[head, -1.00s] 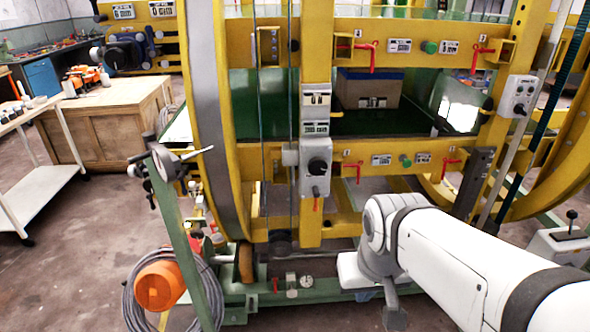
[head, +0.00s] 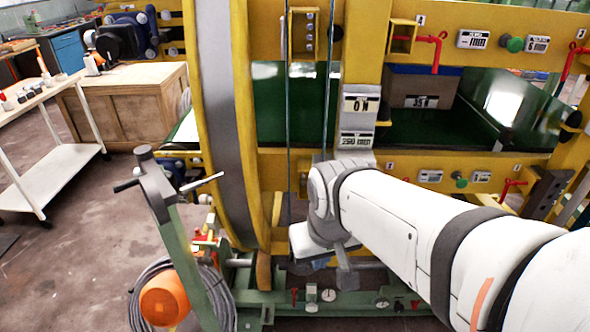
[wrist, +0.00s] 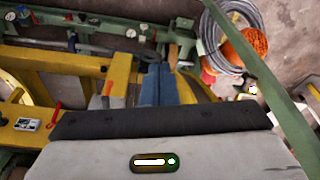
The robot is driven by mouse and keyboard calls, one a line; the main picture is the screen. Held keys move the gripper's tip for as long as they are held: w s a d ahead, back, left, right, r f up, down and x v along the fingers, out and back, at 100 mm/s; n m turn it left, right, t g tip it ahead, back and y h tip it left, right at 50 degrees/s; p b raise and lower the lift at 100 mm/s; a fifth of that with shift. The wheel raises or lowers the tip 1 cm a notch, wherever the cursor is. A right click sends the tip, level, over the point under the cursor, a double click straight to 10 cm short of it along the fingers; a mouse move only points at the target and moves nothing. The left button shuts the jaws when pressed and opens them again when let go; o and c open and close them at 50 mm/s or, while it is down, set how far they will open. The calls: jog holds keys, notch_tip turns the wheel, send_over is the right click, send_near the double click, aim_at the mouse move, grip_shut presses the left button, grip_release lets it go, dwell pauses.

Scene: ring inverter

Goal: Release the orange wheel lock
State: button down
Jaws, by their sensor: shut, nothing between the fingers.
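A small orange-red part (head: 210,238) sits low by the left foot of the yellow ring, behind the green post. An orange-red part also shows in the wrist view (wrist: 208,68), right of my fingers. I cannot tell for sure which part is the wheel lock. The large yellow ring (head: 243,130) stands upright with a grey band. My gripper (wrist: 153,82) shows blue fingers, shut and empty, pointing toward the green base. In the head view my arm hides most of the gripper; it is low in front of the frame, right of the ring's foot.
A green post (head: 180,240) with a handle stands at front left, beside an orange round housing (head: 163,300) and a coiled grey cable (head: 215,290). A white trolley (head: 60,165) and wooden crate (head: 130,105) stand left. Floor between trolley and post is clear.

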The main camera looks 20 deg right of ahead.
jog(key=shift+d, duration=0.1)
jog(key=w+d+f+m+h+b, duration=0.1)
jog(key=w+d+f+h+b, duration=0.1)
jog(key=w, duration=0.6)
jog(key=w+d+f+m+t+h+b, duration=0.1)
jog(key=w+d+f+h+b, duration=0.1)
jog(key=w+f+h+b, duration=0.2)
jog(key=w+f+b, duration=0.2)
jog(key=w+b, duration=0.2)
jog(key=b, duration=0.1)
jog(key=shift+f, duration=0.15)
jog(key=w+d+f, duration=0.3)
jog(key=d+f, duration=0.5)
jog(key=d, duration=0.1)
jog(key=shift+b, duration=0.35)
